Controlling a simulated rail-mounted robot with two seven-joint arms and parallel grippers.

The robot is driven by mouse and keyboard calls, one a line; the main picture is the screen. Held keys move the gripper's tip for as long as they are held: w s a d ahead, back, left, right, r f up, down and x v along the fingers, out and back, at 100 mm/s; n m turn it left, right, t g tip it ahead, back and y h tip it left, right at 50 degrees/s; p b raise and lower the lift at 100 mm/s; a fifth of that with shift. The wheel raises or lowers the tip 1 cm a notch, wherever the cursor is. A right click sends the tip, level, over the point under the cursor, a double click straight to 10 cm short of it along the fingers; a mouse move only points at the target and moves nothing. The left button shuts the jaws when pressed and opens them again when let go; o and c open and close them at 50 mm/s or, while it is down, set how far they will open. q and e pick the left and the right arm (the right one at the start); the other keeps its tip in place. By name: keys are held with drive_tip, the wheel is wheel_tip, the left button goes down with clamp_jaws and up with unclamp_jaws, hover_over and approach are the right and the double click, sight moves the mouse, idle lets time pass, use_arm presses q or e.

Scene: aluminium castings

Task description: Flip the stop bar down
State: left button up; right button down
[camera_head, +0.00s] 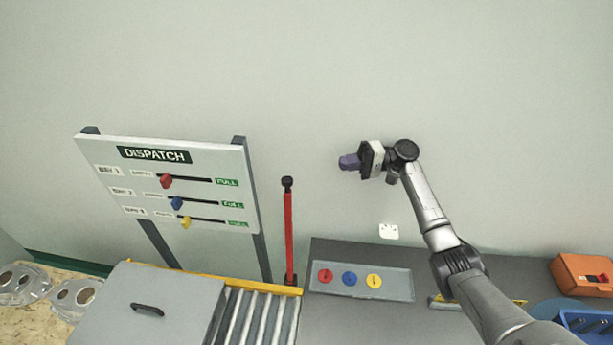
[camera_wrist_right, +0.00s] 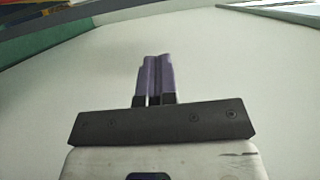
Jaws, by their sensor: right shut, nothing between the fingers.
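The red stop bar (camera_head: 288,235) stands upright in the head view, with a dark knob at its top and its foot at the end of the roller conveyor (camera_head: 255,318). My right gripper (camera_head: 345,162) is to the right of the bar and higher in the picture, apart from it. Its purple fingers point left. In the right wrist view the purple fingers (camera_wrist_right: 155,78) are together with nothing between them, against the plain wall. The bar does not show in the wrist view. My left gripper is not in view.
The dispatch board (camera_head: 200,170) with colored sliders stands left of the bar. A grey tray (camera_head: 398,284) with red, blue and yellow discs lies on the bench right of it. An orange box (camera_head: 580,275) and a blue crate (camera_head: 590,325) are at far right.

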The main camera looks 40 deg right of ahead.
drive_tip(key=shift+a, duration=0.1)
drive_tip(key=s+a+p+x, duration=0.1)
drive_tip(key=p+x, duration=0.5)
drive_tip(key=x, duration=0.6)
drive_tip(key=shift+s+a+p, duration=0.35)
drive_tip(key=shift+s+a, duration=0.15)
drive_tip(key=shift+a, duration=0.1)
